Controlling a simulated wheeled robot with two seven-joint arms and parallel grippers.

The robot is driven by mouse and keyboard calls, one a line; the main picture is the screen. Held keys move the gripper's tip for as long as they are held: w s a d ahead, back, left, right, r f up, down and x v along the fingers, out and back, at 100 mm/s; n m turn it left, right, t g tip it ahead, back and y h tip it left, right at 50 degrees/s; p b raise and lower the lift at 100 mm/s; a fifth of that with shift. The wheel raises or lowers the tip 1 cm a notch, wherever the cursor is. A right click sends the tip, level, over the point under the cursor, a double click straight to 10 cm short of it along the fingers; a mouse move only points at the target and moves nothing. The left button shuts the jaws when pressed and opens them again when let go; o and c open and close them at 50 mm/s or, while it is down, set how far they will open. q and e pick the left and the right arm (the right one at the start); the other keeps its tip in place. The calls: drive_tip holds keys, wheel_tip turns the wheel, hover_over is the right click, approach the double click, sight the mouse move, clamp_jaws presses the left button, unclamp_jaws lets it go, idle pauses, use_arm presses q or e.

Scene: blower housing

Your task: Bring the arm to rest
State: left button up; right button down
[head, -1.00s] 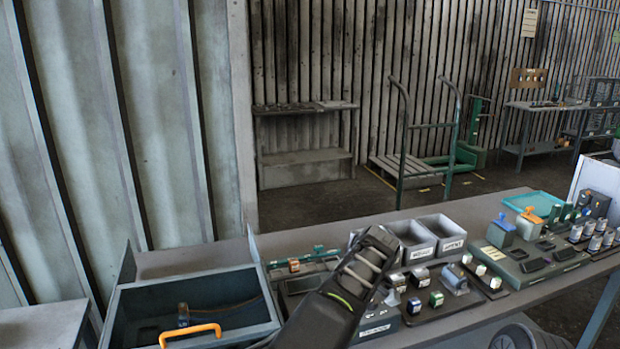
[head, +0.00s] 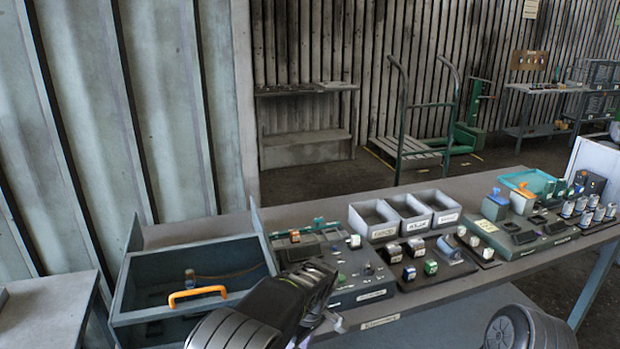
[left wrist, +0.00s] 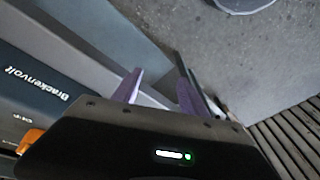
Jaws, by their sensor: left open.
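My left arm comes in at the bottom of the head view, in front of the bench. Its gripper (head: 325,320) points down at the bench's front edge, with the fingers mostly hidden behind the arm. In the left wrist view the two purple fingers (left wrist: 162,90) stand apart with nothing between them. They hang over bare floor beside the bench's side. My right gripper is not in view.
On the bench (head: 340,212) stand an open drawer box (head: 135,318) with an orange handle (head: 197,292), a dark tray with small parts (head: 365,280), grey bins (head: 405,215) and a teal tray (head: 527,178). Open floor lies behind, with a green cart (head: 402,155).

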use_arm(q)
drive_tip(key=s+a+f+m+g+h+b, duration=0.1)
drive_tip(key=s+a+f+m+h, duration=0.15)
drive_tip(key=s+f, duration=0.6)
drive_tip(key=s+a+f+m+h+b, duration=0.15)
drive_tip(key=s+a+f, duration=0.3)
drive_tip(key=f, duration=0.75)
drive_tip(key=s+d+f+m+h, duration=0.1)
drive_tip(key=s+m, duration=0.1)
drive_tip(key=s, duration=0.7)
drive_tip(key=s+d+f+m+h, duration=0.1)
drive_tip(key=s+m, duration=0.1)
drive_tip(key=s, duration=0.8)
drive_tip(key=shift+s+d+f+t, duration=0.15)
drive_tip(key=shift+s+d+t, duration=0.05)
drive_tip(key=shift+d+t, duration=0.2)
